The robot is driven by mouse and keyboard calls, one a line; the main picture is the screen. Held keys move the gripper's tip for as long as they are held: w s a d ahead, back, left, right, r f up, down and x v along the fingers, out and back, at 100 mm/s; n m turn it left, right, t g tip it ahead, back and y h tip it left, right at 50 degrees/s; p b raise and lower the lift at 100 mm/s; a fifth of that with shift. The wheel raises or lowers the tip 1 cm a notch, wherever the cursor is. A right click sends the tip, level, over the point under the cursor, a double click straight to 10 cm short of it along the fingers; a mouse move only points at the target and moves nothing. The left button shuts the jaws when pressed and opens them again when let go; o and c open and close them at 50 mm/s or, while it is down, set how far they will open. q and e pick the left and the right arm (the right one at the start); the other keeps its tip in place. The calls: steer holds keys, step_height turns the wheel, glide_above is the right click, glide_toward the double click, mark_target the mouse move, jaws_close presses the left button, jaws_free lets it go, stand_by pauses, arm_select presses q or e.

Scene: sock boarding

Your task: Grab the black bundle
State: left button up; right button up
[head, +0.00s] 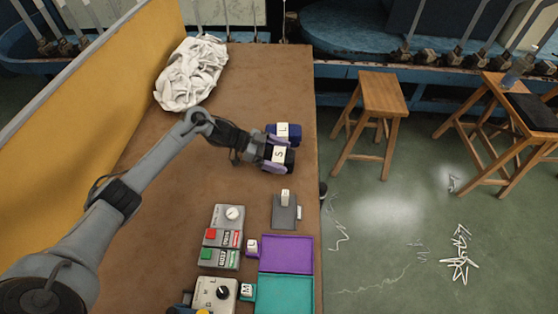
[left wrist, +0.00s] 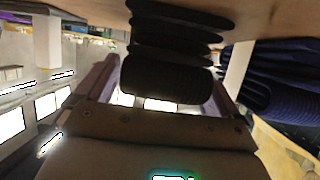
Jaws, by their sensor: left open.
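The black bundle (head: 291,157) lies near the right edge of the brown table, beside a white card marked S (head: 279,155). In the left wrist view the black bundle (left wrist: 165,70) shows as a stack of dark folds. My left gripper (head: 275,156) is at this bundle, with its purple fingers open, one on either side of it. I cannot tell whether the fingers touch it. A dark blue bundle (head: 294,134) with a card marked L lies just beyond, and it shows at right in the left wrist view (left wrist: 270,80). My right gripper is not in view.
A white cloth pile (head: 192,73) lies at the far left. A small grey stand (head: 285,213), purple tray (head: 286,254), teal tray (head: 285,293) and grey control box (head: 222,237) are nearer. The table drops off at right, beside a wooden stool (head: 382,93).

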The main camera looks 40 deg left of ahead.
arm_select(q)
steer(key=c, duration=1.1)
steer(key=shift+r, duration=0.2)
